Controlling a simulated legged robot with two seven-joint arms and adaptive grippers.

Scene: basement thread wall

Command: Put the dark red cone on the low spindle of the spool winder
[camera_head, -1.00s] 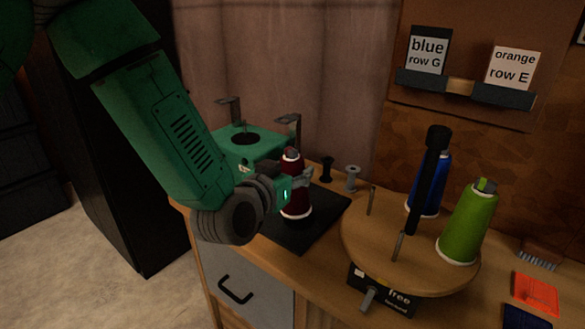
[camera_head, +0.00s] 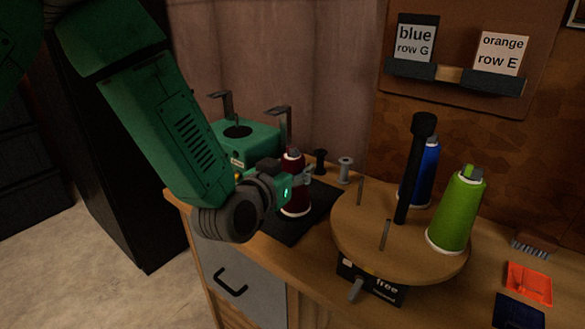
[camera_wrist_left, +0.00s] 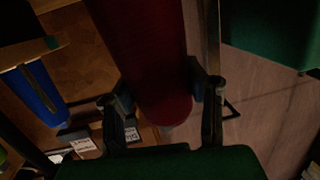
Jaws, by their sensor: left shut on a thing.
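The dark red cone (camera_head: 294,202) is upright over the dark mat at the left end of the bench. I cannot tell whether its pale base touches the mat. My left gripper (camera_head: 302,177) is shut on the cone's upper part. In the left wrist view the dark red cone (camera_wrist_left: 150,50) fills the space between the fingers of my left gripper (camera_wrist_left: 160,95). A green machine (camera_head: 258,140) with a dark round top, a thin pin and two bent metal brackets stands behind the gripper; it looks like the spool winder. My right gripper is not in view.
A round wooden turntable (camera_head: 345,235) with upright pins and a black post (camera_head: 410,170) stands to the right. It carries a green cone (camera_head: 455,215) and a blue cone (camera_head: 427,172). Small black (camera_head: 320,162) and grey (camera_head: 345,169) spools stand behind the dark mat (camera_head: 288,233).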

